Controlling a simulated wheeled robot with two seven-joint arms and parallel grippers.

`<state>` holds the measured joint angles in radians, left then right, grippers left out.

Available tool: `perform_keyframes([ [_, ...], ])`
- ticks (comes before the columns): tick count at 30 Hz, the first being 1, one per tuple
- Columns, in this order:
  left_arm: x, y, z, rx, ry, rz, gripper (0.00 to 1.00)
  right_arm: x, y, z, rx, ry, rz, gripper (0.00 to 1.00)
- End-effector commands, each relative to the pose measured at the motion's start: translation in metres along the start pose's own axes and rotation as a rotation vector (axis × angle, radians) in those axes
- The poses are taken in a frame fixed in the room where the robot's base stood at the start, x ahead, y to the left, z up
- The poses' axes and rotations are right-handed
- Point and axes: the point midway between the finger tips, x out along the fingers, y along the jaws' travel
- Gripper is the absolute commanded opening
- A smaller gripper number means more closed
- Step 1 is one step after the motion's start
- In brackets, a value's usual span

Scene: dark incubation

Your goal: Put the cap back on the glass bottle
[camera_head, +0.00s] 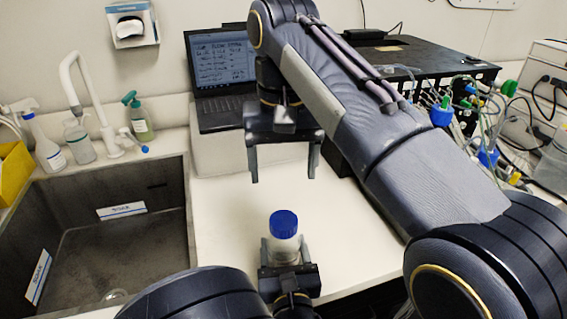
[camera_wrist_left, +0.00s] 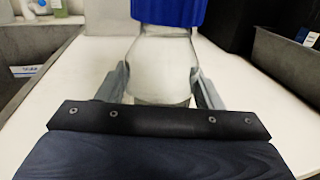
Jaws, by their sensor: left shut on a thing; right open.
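The glass bottle (camera_head: 284,248) stands upright on the white counter at the front. The blue cap (camera_head: 284,223) sits on top of its neck; how tightly it is seated I cannot tell. My left gripper (camera_head: 284,252) is shut on the bottle's body from the near side. In the left wrist view the clear bottle (camera_wrist_left: 162,68) is between the two fingers, with the blue cap (camera_wrist_left: 168,12) cut off by the top edge. My right gripper (camera_head: 284,172) is open and empty, fingers pointing down, above and beyond the bottle and apart from the cap.
A dark sink (camera_head: 110,255) lies to the left. A laptop (camera_head: 222,75) stands behind my right gripper. Bottles stand behind the sink, and a black equipment box (camera_head: 440,62) with cables is at the back right. The counter (camera_head: 225,225) around the bottle is clear.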

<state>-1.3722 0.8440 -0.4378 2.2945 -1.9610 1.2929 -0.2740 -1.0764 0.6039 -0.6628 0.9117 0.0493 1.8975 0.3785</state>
Motion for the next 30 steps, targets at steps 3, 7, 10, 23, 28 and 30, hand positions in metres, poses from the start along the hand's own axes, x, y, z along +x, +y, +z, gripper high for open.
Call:
perform_keyframes([
  [3, 0.000, 0.000, 0.000, 0.000, -0.001, 0.000, 0.00, -0.001, 0.000, 0.000, 0.000, 0.000, 0.000, 0.73],
  [7, 0.000, 0.000, 0.000, 0.000, -0.001, 0.000, 0.00, -0.001, 0.000, 0.000, 0.000, 0.000, 0.000, 0.73],
  [10, 0.000, 0.000, 0.000, 0.000, -0.001, 0.000, 0.69, -0.001, 0.000, 0.000, 0.000, 0.000, 0.000, 0.73],
  [23, -0.002, 0.000, 0.000, 0.000, 0.000, -0.001, 0.85, -0.001, 0.000, 0.000, 0.000, 0.000, 0.000, 0.73],
  [28, -0.024, -0.001, -0.001, 0.000, 0.000, -0.005, 0.85, 0.002, 0.000, 0.000, 0.000, 0.000, 0.000, 0.73],
  [30, -0.036, -0.002, -0.001, 0.000, 0.000, -0.006, 0.85, 0.003, 0.000, 0.000, 0.000, 0.000, 0.000, 0.73],
])
